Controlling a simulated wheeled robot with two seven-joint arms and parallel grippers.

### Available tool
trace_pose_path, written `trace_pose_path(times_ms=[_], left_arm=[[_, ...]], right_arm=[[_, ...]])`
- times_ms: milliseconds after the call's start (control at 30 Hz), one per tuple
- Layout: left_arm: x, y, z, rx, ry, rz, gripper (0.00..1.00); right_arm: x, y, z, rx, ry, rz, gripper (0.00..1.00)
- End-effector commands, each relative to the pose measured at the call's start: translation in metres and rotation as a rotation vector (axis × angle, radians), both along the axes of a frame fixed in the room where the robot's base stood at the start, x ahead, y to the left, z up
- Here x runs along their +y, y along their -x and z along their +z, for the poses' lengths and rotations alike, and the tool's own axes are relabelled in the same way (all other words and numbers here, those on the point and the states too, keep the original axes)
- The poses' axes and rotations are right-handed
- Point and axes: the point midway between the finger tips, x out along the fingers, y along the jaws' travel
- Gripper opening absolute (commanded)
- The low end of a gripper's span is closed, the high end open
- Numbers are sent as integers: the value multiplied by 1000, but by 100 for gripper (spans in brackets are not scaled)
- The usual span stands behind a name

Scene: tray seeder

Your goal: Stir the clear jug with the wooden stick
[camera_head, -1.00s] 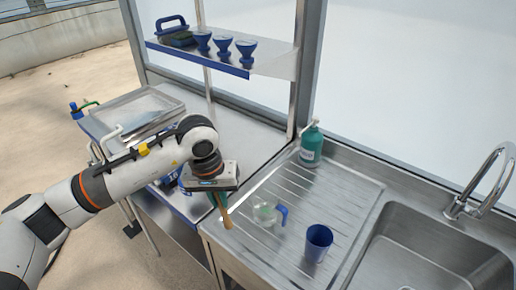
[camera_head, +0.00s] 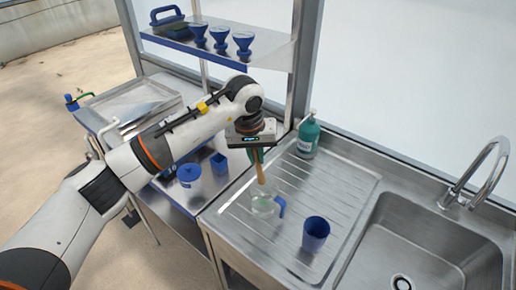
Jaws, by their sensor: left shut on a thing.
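The clear jug (camera_head: 262,207) with a blue handle stands on the ribbed steel drainboard. My left gripper (camera_head: 257,157) is above the jug, shut on the wooden stick (camera_head: 261,174). The stick hangs down nearly upright, with its lower end at the jug's mouth; whether the tip is inside the jug is hard to tell. My right gripper is not in view.
A blue cup (camera_head: 315,234) stands right of the jug, near the sink (camera_head: 425,245). A green pump bottle (camera_head: 308,138) stands behind on the drainboard (camera_head: 335,185). Blue containers (camera_head: 189,175) are on the left bench. A shelf (camera_head: 265,57) holds several blue items.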

Motion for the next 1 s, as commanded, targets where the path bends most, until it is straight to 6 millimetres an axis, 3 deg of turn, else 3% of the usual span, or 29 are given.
trace_pose_path(times_ms=[333,1000], left_arm=[[8,10,-26,0,1,1,0],[1,1,-82,-1,0,0,0]], right_arm=[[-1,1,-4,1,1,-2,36],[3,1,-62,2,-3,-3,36]])
